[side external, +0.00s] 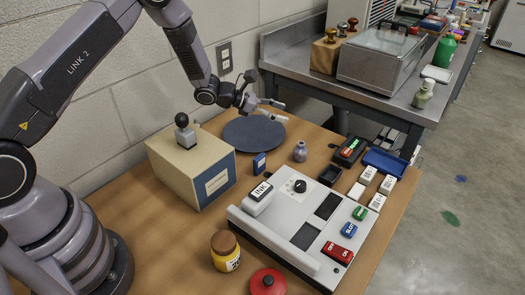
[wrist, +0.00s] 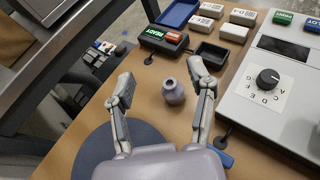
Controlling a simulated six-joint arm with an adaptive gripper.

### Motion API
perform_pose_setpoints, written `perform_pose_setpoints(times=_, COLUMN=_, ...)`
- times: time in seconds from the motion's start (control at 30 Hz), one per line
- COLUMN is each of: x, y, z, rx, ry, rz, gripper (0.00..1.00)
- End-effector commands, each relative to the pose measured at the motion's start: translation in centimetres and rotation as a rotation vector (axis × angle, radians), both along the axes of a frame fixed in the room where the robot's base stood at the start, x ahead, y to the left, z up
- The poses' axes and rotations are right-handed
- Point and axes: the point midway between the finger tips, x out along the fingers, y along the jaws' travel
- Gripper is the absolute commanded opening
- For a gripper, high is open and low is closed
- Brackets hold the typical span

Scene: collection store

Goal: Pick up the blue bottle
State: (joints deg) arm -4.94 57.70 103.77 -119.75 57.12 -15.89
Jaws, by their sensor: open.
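A small bluish-purple bottle (side external: 300,152) stands upright on the wooden table, right of the round dark mat. In the wrist view the bottle (wrist: 173,92) shows between my two fingers, with its neck opening visible. My gripper (side external: 280,112) is open and empty, above the round mat and up and left of the bottle in the side view. In the wrist view my gripper (wrist: 161,78) has its fingers spread on either side of the bottle's picture, and I see no contact.
A round dark mat (side external: 254,133) lies behind a small blue box (side external: 259,164). A beige box (side external: 190,170) stands left. A white panel with a knob (side external: 300,186) stands in front. A blue tray (side external: 386,161) and several white blocks lie right. A steel bench (side external: 290,73) stands behind.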

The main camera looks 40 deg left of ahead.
Motion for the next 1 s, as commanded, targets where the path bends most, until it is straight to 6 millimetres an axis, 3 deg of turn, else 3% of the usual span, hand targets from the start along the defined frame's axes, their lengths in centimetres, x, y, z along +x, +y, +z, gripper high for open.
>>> perform_pose_setpoints(times=0.5, x=0.3, y=0.4, z=-9.4, rx=-0.017, ry=0.019, rz=0.037, gripper=0.55)
perform_pose_setpoints(times=0.77, x=1.7, y=-1.2, z=-10.0, rx=-0.015, ry=0.017, rz=0.033, gripper=0.55)
perform_pose_setpoints(times=1.0, x=4.2, y=-3.7, z=-11.5, rx=-0.015, ry=0.017, rz=0.032, gripper=0.55)
